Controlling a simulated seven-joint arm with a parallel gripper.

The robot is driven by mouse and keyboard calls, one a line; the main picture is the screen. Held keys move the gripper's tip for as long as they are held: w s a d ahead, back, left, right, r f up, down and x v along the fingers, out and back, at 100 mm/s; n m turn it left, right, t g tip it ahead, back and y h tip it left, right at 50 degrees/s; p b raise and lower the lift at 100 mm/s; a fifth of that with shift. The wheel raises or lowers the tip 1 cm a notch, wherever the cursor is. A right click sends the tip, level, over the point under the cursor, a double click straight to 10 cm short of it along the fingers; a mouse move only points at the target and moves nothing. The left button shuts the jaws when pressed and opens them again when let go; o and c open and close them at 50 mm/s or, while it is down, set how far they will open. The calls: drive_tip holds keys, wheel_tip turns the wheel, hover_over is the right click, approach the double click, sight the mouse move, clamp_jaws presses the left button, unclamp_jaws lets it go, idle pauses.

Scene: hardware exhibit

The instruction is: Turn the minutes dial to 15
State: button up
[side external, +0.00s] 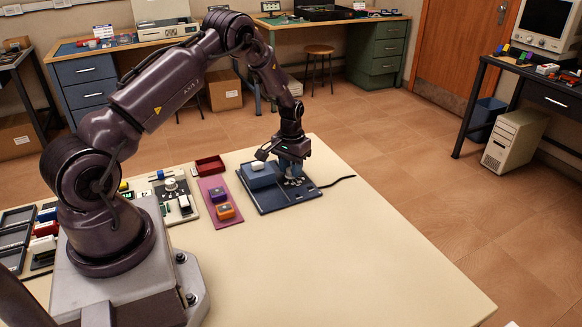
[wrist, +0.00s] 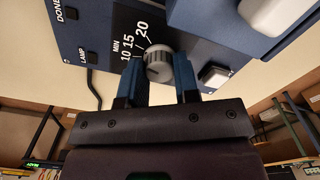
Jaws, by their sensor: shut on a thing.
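The minutes dial (wrist: 158,65) is a round grey knob on a black panel marked MIN, with 10, 15 and 20 printed beside it in the wrist view. My gripper (wrist: 158,72) has its two blue fingers on either side of the knob and is shut on it. I cannot tell which number the knob points to. In the side view my gripper (side external: 292,172) reaches down over the right part of the dark blue device (side external: 270,203), hiding most of the dial.
The device has a raised blue box with a white block (side external: 258,165) on top, a white button (wrist: 214,75), and DONE and LAMP marks. A black cable (side external: 338,182) runs right. A pink board (side external: 212,187) with purple and orange blocks stands left. The table's front right is clear.

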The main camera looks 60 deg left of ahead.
idle(0.3)
drive_tip(key=o, duration=0.9)
drive_tip(key=shift+o, duration=0.2)
drive_tip(key=shift+r, duration=0.15)
wheel_tip(320, 180, up, 13)
